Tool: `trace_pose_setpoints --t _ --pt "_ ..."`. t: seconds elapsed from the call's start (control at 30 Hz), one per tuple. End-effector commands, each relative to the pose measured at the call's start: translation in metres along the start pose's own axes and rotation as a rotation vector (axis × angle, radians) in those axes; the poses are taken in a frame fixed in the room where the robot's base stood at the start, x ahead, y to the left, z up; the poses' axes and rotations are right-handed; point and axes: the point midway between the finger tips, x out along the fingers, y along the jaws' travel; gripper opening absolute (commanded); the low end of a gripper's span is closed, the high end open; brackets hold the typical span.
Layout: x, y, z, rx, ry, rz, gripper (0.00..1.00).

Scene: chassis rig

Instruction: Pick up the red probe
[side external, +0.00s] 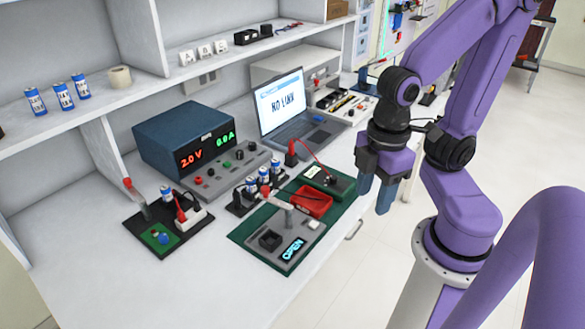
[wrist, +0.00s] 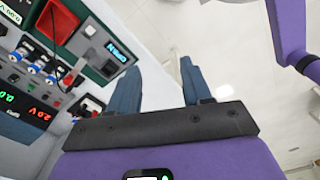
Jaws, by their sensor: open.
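A small red upright piece (side external: 291,153) with a red lead stands in front of the laptop in the side view. Its lead runs to a dark green meter-like box (side external: 342,187). It looks like the red probe, but I cannot be certain. I cannot make it out in the wrist view. My gripper (side external: 375,193) is open and empty, pointing down to the right of the box, apart from it and past the bench's front edge. The wrist view shows its two blue fingers (wrist: 158,68) spread over pale floor.
A red tray (side external: 312,202) and an OPEN-display panel (side external: 290,250) with a red-knobbed lever lie on the green mat. Left are a board (side external: 160,238) with another red-tipped lever and a power supply (side external: 185,140). The laptop (side external: 290,110) stands behind. Front bench is clear.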

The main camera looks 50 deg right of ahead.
Motion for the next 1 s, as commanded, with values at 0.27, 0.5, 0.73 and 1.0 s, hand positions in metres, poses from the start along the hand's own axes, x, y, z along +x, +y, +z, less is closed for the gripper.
trace_pose_setpoints --t 0.27,0.5,0.73,1.0 --pt "-0.002 0.013 -0.015 -0.012 -0.002 0.014 0.49" --pt "-0.007 0.075 -0.066 -0.081 -0.022 0.071 0.49" --pt "-0.006 0.155 -0.103 -0.16 -0.067 0.124 0.49" --pt "0.004 0.259 -0.115 -0.248 -0.147 0.162 0.49"
